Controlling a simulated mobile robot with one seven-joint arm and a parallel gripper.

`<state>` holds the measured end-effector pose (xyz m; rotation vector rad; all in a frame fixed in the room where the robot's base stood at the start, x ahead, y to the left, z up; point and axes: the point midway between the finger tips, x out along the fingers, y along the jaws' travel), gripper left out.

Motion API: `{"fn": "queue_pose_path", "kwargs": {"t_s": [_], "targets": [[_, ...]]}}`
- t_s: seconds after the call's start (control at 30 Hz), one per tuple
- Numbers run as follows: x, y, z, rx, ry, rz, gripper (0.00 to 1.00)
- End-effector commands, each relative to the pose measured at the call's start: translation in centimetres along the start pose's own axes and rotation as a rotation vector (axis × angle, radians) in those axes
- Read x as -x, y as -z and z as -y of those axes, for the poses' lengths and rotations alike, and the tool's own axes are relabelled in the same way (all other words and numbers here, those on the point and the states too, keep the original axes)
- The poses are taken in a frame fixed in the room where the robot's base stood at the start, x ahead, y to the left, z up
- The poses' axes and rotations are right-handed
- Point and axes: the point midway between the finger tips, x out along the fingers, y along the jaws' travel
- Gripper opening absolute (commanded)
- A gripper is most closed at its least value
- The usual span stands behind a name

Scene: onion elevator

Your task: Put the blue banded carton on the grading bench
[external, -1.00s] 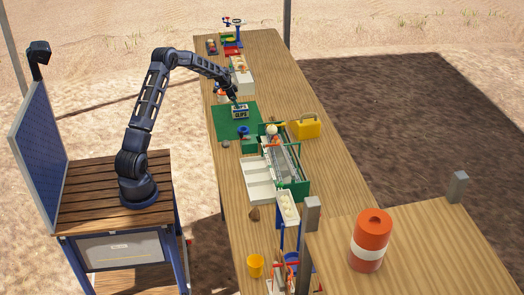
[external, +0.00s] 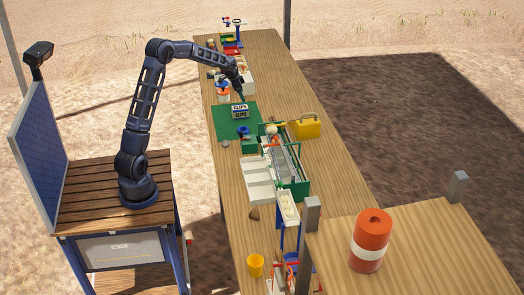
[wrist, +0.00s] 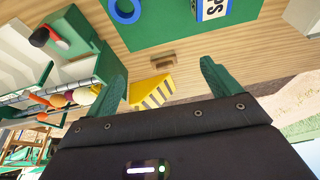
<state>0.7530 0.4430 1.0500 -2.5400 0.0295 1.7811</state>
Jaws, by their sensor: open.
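Which surface is the grading bench cannot be told for certain.
A blue ring (wrist: 125,9) lies on the mat. A green-framed roller rack (external: 294,176), white trays (external: 258,180) and a yellow case (external: 306,127) stand nearer on the bench. A white box (external: 244,84) stands behind the mat. An orange barrel (external: 371,240) is at the front right.

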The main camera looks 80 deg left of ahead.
Motion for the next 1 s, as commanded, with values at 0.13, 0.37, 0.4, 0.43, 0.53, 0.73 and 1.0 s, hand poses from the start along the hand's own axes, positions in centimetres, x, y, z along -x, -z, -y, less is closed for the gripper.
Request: {"fn": "queue_pose_path", "kwargs": {"t_s": [0.13, 0.37, 0.4, 0.43, 0.53, 0.73, 1.0], "targets": [[4.3, 2.1, -6.6, -0.019, 0.01, 0.015, 0.89], [10.2, 3.0, -16.2, -0.033, 0.025, 0.032, 0.89], [11.2, 3.0, -17.9, -0.034, 0.028, 0.033, 0.89], [11.9, 2.9, -19.1, -0.035, 0.03, 0.034, 0.89], [14.4, 2.4, -23.0, -0.037, 0.038, 0.036, 0.89], [18.7, 0.2, -30.4, -0.036, 0.049, 0.034, 0.89], [23.7, -4.8, -38.9, -0.025, 0.057, 0.02, 0.89]]}}
